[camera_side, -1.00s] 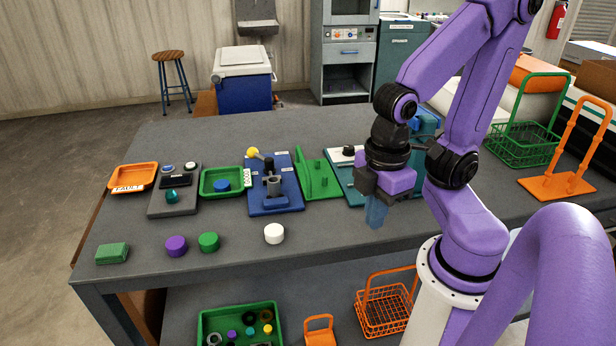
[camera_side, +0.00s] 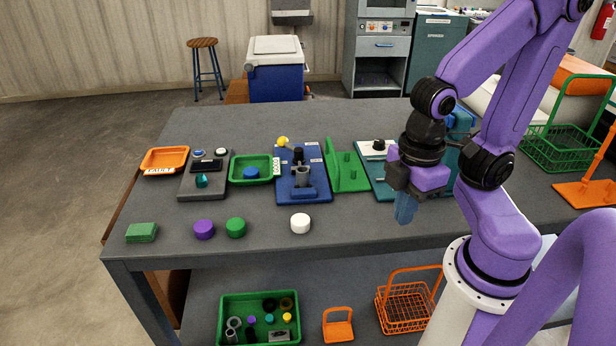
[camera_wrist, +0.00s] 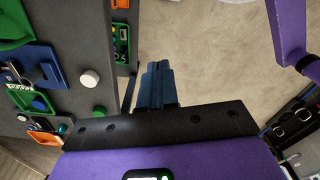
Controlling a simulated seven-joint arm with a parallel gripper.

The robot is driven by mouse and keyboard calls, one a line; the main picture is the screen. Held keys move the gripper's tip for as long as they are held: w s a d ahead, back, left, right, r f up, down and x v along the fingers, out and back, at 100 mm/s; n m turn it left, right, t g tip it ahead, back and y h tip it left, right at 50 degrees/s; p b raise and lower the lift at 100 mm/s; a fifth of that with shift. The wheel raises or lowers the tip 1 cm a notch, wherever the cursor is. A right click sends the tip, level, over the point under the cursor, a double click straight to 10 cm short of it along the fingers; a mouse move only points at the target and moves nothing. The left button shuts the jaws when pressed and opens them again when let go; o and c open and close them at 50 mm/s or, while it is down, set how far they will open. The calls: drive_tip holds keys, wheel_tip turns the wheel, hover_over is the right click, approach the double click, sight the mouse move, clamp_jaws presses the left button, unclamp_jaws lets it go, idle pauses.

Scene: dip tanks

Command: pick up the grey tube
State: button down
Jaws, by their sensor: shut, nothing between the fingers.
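The fingers also show in the wrist view (camera_wrist: 157,84), over the floor beyond the table edge.
A white puck (camera_side: 300,223), a green puck (camera_side: 236,227) and a purple puck (camera_side: 204,229) sit along the table's front. A green upright fixture (camera_side: 343,172) stands between the blue plate and my gripper. The front strip between the white puck and my gripper is clear.

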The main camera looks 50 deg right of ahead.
idle(0.4)
drive_tip(key=c, duration=0.6)
unclamp_jaws()
